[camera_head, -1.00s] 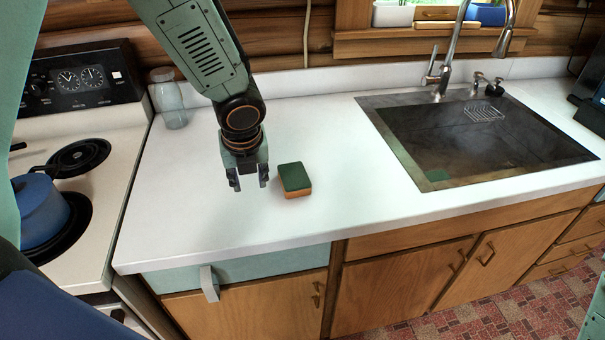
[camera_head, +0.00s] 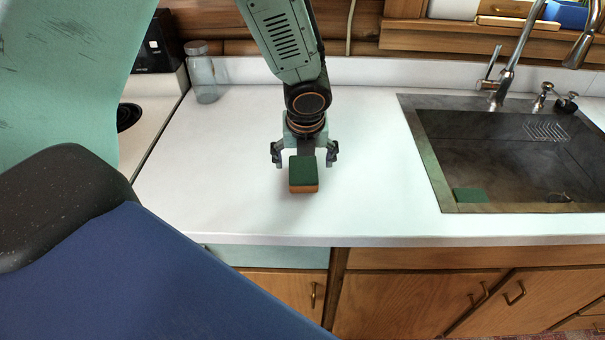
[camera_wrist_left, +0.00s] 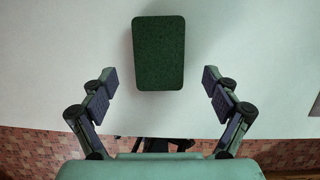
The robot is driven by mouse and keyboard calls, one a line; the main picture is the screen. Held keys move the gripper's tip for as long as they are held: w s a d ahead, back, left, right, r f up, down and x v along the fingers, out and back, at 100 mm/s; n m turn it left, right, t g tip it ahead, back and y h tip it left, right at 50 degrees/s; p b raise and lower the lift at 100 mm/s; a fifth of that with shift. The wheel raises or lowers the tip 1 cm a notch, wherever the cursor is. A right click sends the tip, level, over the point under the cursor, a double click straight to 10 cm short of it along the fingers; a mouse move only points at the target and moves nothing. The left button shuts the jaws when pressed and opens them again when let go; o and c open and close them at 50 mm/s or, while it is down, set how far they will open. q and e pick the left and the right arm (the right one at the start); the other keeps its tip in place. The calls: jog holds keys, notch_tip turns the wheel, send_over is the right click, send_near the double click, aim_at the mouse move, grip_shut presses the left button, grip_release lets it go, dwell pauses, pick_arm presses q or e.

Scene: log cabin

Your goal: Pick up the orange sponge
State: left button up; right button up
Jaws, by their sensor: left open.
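The orange sponge (camera_head: 304,187) has a dark green top and lies flat on the white counter, left of the sink. In the left wrist view, its green top (camera_wrist_left: 158,52) shows midway between the two fingers and a little beyond their tips. My left gripper (camera_head: 304,160) is open, with its fingers spread to either side of the sponge's far end in the head view. It also shows in the left wrist view (camera_wrist_left: 159,80), with clear gaps between the sponge and both fingers. My right gripper is not in view.
A steel sink (camera_head: 428,160) with a tall faucet (camera_head: 510,60) is at the right. Another green pad (camera_head: 469,195) lies in the sink's near left corner. A glass jar (camera_head: 203,75) stands at the back left. The counter (camera_head: 230,190) around the sponge is clear.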

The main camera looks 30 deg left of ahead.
aim_at(303, 170)
pick_arm(q)
jog(key=x, duration=0.2)
jog(key=b+x, duration=0.1)
jog(key=x, duration=0.2)
jog(key=shift+w+r, duration=0.1)
jog(key=shift+w, duration=0.1)
jog(key=shift+a, duration=0.2)
jog(key=shift+s+d+r, duration=0.2)
jog(key=shift+s+r, duration=0.05)
jog(key=shift+s, duration=0.2)
jog(key=shift+w+a+f, duration=0.25)
jog(key=shift+w+f, duration=0.1)
jog(key=shift+f, duration=0.1)
jog(key=shift+s+d+r, duration=0.15)
jog(key=shift+s+d, duration=0.1)
jog(key=shift+w+a, duration=0.2)
jog(key=shift+w, duration=0.05)
jog(key=shift+c, duration=1.2)
jog(key=shift+s+d, duration=0.15)
jog(key=shift+s, duration=0.05)
jog(key=c, duration=0.6)
jog(key=shift+o, duration=0.2)
jog(key=shift+w, duration=0.1)
